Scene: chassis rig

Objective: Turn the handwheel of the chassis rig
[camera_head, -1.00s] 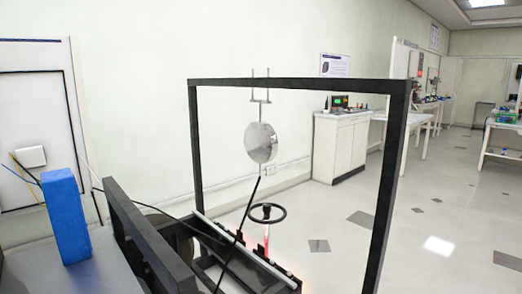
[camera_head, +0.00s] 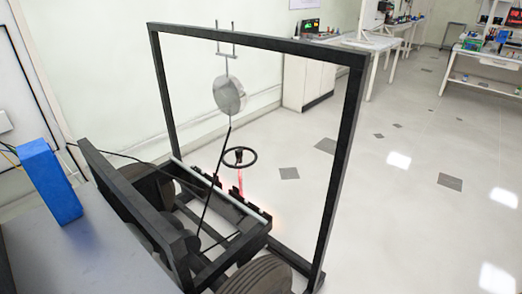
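The chassis rig stands in front of me, with a tall black rectangular frame (camera_head: 343,150) around its far side. The handwheel (camera_head: 240,150) is a small black ring on a reddish, glowing post (camera_head: 240,182), inside the lower part of the frame as seen from here. A round silver disc (camera_head: 229,96) hangs on a rod from the frame's top bar. A black rod (camera_head: 213,173) slants down from below the disc to the rig's base. Neither of my grippers shows in the view, and nothing visible touches the handwheel.
A blue block (camera_head: 50,184) stands on a grey surface (camera_head: 95,255) at the left. A dark wheel (camera_head: 258,275) sits at the rig's near right. White cabinets (camera_head: 308,75) and benches stand at the back. The tiled floor to the right is clear.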

